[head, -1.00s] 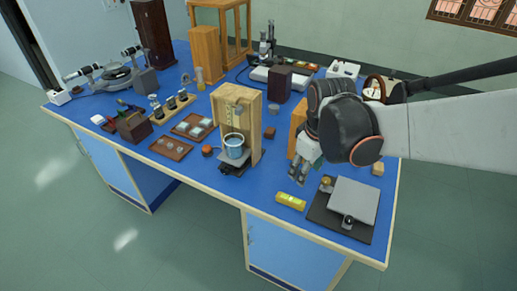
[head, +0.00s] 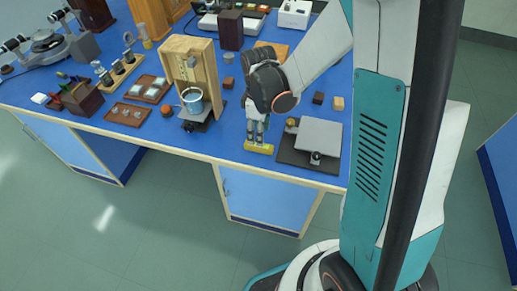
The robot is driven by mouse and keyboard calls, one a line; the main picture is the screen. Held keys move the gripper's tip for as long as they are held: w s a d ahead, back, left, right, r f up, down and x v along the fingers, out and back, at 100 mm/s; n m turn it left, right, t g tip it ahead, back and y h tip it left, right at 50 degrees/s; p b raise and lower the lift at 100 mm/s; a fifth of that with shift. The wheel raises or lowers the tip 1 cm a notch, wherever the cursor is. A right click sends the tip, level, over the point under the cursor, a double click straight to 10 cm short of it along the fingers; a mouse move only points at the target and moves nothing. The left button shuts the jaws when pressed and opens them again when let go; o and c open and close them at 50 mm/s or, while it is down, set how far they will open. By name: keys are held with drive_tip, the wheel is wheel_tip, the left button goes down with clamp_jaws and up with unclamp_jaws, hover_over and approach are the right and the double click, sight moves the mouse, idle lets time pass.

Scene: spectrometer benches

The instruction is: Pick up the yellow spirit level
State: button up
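The yellow spirit level (head: 258,148) lies near the front edge of the blue bench, just left of a dark base with a grey plate. My gripper (head: 257,138) points down right at the level, with its fingertips just above or against its far side. The fingers look close together, but at this size I cannot tell whether they are open or shut, or whether they touch the level.
The grey plate on its dark base (head: 288,156) stands close on the right. Small blocks (head: 338,103) lie behind the plate. Bare blue bench (head: 228,136) shows left of the level.

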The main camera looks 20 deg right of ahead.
sight(268, 149)
drive_tip(key=shift+w+f+b, duration=0.1)
drive_tip(key=shift+f+b, duration=1.35)
drive_tip(key=shift+f, duration=1.7)
drive_tip(key=shift+r, duration=0.1)
clamp_jaws()
